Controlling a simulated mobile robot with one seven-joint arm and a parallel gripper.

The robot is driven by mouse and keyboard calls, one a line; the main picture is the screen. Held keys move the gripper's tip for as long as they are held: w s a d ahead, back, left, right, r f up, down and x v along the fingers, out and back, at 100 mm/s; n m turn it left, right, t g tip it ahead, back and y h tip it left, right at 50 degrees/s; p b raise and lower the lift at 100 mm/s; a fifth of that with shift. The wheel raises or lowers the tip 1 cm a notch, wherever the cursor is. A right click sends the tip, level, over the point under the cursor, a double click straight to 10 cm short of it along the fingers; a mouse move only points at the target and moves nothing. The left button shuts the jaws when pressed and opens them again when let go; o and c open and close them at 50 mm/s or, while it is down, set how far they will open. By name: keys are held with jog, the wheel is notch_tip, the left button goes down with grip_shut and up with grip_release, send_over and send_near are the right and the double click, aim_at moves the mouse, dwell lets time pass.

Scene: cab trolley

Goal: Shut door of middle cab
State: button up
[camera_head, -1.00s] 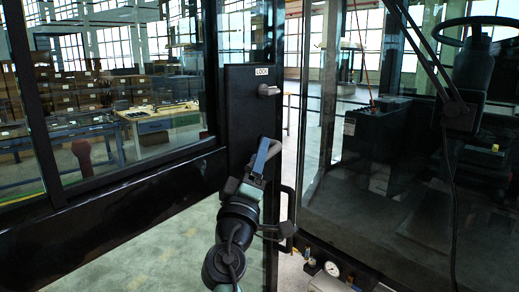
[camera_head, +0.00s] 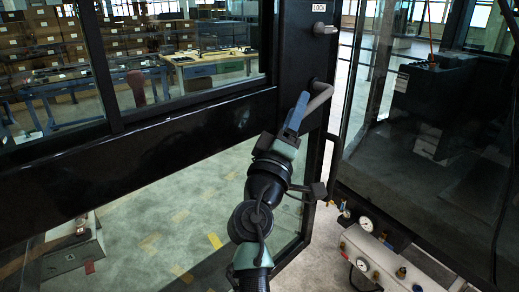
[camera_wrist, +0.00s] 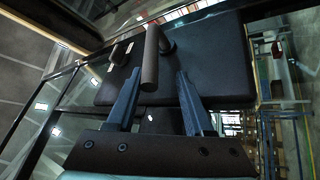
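The cab door (camera_head: 200,128), a black frame with glass panes, stands open, with a gap between its edge and the cab at right. Its dark panel bears a grey lever handle (camera_head: 321,94), with a smaller lock knob (camera_head: 319,35) under a "LOCK" label. My gripper (camera_head: 299,108) is at the door panel, just left of and below the handle. In the wrist view the two blue fingers of my gripper (camera_wrist: 158,88) are spread, and the handle (camera_wrist: 150,62) reaches down between their tips. I cannot tell whether they touch it.
The cab body (camera_head: 430,125), with its glass and dark interior, is at right. Pressure gauges (camera_head: 365,224) and fittings on a pale box sit low by the door's edge. A vertical black grab bar (camera_head: 327,165) is near my arm. Workbenches (camera_head: 210,65) and boxes show through the glass.

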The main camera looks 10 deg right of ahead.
jog(key=s+a+f+b, duration=0.3)
jog(key=s+a+f, duration=0.1)
jog(key=a, duration=0.5)
jog(key=shift+s, duration=0.7)
jog(key=shift+b, duration=0.3)
jog(key=shift+r, duration=0.15)
